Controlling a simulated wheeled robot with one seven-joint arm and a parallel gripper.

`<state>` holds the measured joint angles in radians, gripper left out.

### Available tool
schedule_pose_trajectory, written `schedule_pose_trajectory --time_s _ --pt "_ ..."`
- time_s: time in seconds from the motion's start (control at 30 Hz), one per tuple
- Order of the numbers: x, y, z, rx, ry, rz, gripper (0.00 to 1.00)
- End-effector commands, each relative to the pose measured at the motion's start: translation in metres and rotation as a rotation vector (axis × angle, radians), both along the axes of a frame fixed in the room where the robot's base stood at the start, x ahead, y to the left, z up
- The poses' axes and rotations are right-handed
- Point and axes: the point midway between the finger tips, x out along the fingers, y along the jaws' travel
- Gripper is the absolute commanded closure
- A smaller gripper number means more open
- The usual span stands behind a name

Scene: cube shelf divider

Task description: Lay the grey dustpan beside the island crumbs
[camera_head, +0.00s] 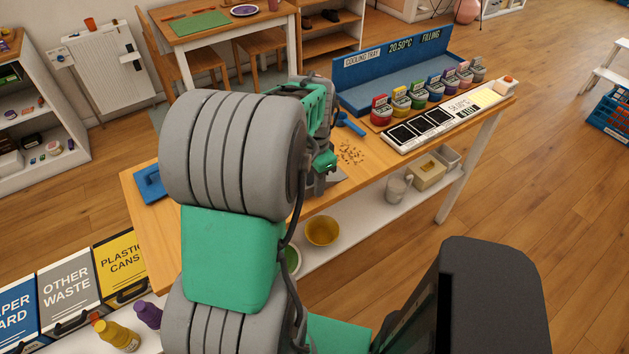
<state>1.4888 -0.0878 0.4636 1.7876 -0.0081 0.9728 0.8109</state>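The crumbs (351,152) lie in a loose brown patch on the wooden island top, right of my gripper. A flat grey piece, which looks like the grey dustpan (335,175), shows at the island top just below and beside my gripper. Most of it is hidden behind my arm and gripper. My gripper (322,178) points down at it, close to the left of the crumbs. My arm covers much of the gripper, so I cannot tell whether its fingers are open or closed on the dustpan.
A blue brush-like tool (350,124) lies behind the crumbs. A blue cooling tray (390,75), several coloured jars (416,95) and a dark-panelled white unit (425,125) fill the island's right part. A blue item (150,184) lies at its left end. A yellow bowl (322,230) stands on the lower shelf.

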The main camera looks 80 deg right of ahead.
Motion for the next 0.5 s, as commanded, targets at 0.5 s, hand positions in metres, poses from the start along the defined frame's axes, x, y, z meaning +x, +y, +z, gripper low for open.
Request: schedule_pose_trajectory --time_s 0.5 --pt "0.0 -0.001 0.047 -0.004 0.0 0.0 0.7"
